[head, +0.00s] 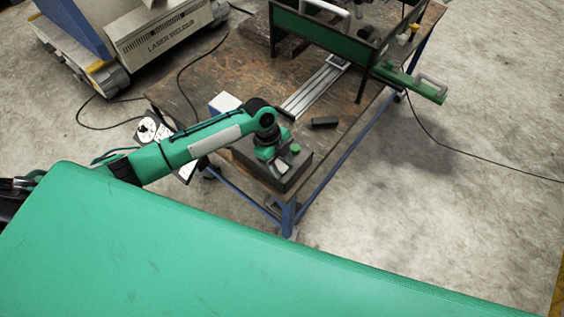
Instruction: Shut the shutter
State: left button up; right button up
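A dark frame with a green front panel (335,42) stands at the back of the worktable. A flat green slide (402,80) with a pale handle (432,84) sticks out beyond the frame's right side. It looks like the shutter, but I cannot be sure. My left arm, teal with a dark elbow, reaches in from the left over the table. My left gripper (280,162) is small and partly hidden at the arm's end, over a dark box (298,172) at the near corner, well away from the slide. Its finger gap is unclear. My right gripper is out of view.
The worn brown worktable (222,72) has blue legs. A metal rail (315,88) and a small black block (324,122) lie on it. A white box (224,103) is beside my arm. A laser welder (165,30) stands back left. Cables cross the floor; the right floor is otherwise clear.

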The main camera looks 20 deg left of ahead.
pick_arm(q)
jog(key=c, duration=0.8)
jog(key=shift+o, duration=0.2)
jog(key=shift+w+a+f+b, duration=0.1)
jog(key=shift+f+b, duration=0.05)
jog(key=shift+b, duration=0.25)
jog(key=h+b, duration=0.1)
jog(key=b, duration=0.1)
jog(key=g+h+b, duration=0.1)
jog(key=h+b, duration=0.1)
jog(key=shift+w+a+f, duration=0.1)
jog(key=shift+w+a, duration=0.05)
jog(key=shift+a, duration=0.2)
jog(key=shift+a+r+h+b, duration=0.1)
jog(key=shift+r+h+b, duration=0.15)
jog(key=shift+h+b, duration=0.4)
jog(key=shift+r, duration=0.1)
jog(key=o, duration=1)
